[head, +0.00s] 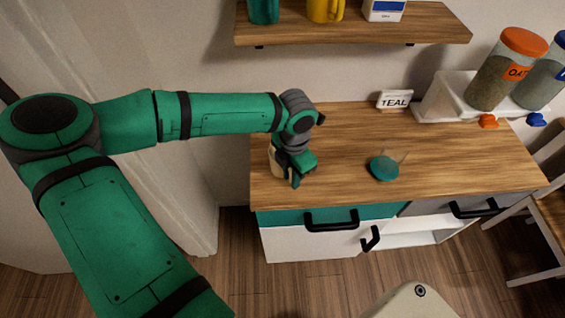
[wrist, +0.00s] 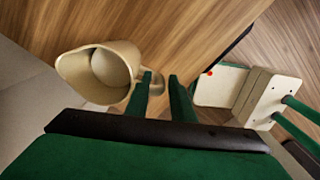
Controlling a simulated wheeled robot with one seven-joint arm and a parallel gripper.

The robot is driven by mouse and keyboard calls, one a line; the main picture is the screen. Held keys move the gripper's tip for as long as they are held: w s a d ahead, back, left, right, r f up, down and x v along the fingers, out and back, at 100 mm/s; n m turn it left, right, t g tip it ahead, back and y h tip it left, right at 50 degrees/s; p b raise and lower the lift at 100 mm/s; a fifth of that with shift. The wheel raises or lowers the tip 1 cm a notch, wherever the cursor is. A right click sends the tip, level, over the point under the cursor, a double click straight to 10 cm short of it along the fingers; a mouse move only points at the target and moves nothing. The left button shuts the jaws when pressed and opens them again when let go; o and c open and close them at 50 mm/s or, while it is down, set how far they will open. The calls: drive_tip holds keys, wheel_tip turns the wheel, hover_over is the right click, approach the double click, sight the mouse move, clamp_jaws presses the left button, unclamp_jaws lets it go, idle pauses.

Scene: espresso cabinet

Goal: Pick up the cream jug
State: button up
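The cream jug (head: 275,161) stands upright near the left end of the wooden counter, partly hidden behind my gripper (head: 297,180). In the wrist view the jug (wrist: 72,72) is at the left with its open mouth towards the camera. Its handle side faces my gripper (wrist: 160,80). The two green fingers are apart, with part of the handle showing in the gap between them. The left finger is close beside the jug's wall; I cannot tell whether it touches.
A clear glass on a teal saucer (head: 384,169) stands mid-counter. A TEAL sign (head: 395,99) is at the back. Lidded jars (head: 507,70) stand on a white rack at the right. A wooden shelf (head: 350,25) with mugs hangs above. Drawers with black handles (head: 331,221) are below.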

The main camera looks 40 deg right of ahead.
drive_tip(key=shift+f, duration=0.3)
clamp_jaws()
drive_tip(key=shift+r, duration=0.15)
